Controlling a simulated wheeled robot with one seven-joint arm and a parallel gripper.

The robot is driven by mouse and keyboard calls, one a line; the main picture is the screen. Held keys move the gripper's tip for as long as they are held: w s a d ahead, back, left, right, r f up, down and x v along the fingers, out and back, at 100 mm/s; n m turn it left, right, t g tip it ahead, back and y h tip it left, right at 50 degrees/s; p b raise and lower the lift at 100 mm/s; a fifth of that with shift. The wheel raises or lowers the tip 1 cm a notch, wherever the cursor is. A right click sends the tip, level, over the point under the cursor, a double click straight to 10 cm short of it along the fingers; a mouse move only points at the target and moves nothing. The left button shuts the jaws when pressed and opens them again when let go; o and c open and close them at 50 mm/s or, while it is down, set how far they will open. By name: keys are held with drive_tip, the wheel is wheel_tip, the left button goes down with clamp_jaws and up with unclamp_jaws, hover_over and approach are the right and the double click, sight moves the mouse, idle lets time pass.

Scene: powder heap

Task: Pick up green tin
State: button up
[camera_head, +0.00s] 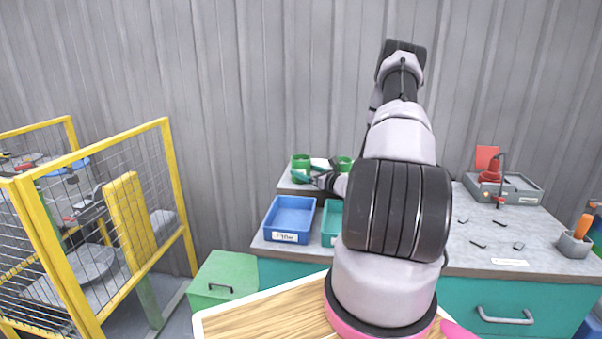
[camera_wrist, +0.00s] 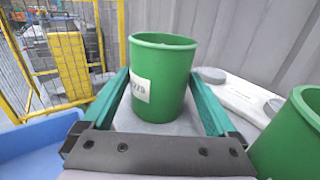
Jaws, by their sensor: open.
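A green tin (camera_wrist: 160,80) with a white label stands upright on a grey surface in the middle of the wrist view. It also shows in the head view (camera_head: 300,161) at the left end of the raised shelf. My gripper (camera_head: 307,174) is open, with its teal fingers on either side of this tin's lower part. In the wrist view my gripper (camera_wrist: 160,88) shows small gaps beside the tin; contact cannot be told. A second green tin (camera_wrist: 292,138) is at the right edge, also seen in the head view (camera_head: 344,162) partly behind my arm.
A blue bin (camera_head: 290,215) and a teal bin (camera_head: 331,222) stand on the bench in front of the shelf. A white object with grey round caps (camera_wrist: 240,97) lies between the tins. A corrugated wall is close behind. A yellow fence (camera_head: 172,190) stands left.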

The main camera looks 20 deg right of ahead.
drive_tip(key=c, duration=1.4)
drive_tip(key=shift+o, duration=0.2)
